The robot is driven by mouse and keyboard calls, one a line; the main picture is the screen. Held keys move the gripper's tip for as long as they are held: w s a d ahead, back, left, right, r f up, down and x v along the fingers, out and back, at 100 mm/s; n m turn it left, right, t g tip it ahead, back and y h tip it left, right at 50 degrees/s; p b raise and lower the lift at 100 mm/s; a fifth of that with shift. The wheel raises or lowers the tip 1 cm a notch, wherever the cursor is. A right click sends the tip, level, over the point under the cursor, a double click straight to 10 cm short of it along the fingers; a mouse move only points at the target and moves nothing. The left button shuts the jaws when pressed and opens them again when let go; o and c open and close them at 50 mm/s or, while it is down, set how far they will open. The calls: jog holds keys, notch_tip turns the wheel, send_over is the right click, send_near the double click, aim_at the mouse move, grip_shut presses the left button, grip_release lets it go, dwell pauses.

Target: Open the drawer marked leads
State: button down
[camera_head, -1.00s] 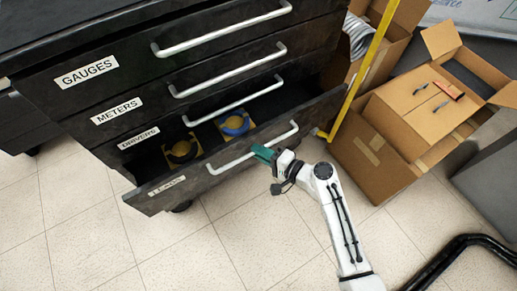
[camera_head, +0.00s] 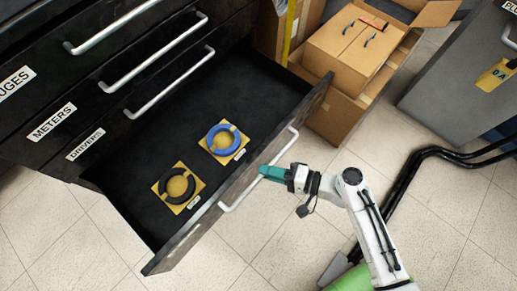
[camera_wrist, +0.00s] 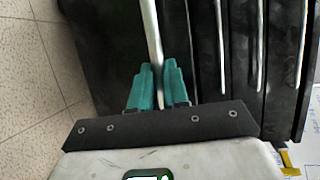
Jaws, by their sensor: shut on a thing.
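The leads drawer (camera_head: 222,203) is the lowest one in the black cabinet and stands far out. Its front label is not readable now. My gripper (camera_head: 268,172) is shut on the drawer's silver handle (camera_head: 238,193), near the middle of the bar. In the wrist view, the teal fingers (camera_wrist: 159,88) close on both sides of the handle bar (camera_wrist: 150,30). Inside the drawer lie a black coil (camera_head: 176,186) and a blue coil (camera_head: 223,139), each on a yellow card.
The drawers labelled gauges (camera_head: 14,82), meters (camera_head: 52,122) and drivers (camera_head: 84,145) are closed above. Cardboard boxes (camera_head: 345,110) stand right of the drawer. A black hose (camera_head: 420,165) and a grey cabinet (camera_head: 455,85) are farther right.

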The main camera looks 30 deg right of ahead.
jog(key=shift+s+d, duration=0.15)
jog(key=shift+s, duration=0.45)
jog(key=c, duration=1.1)
grip_release()
jog(key=v, duration=1)
jog(key=shift+s+d, duration=0.25)
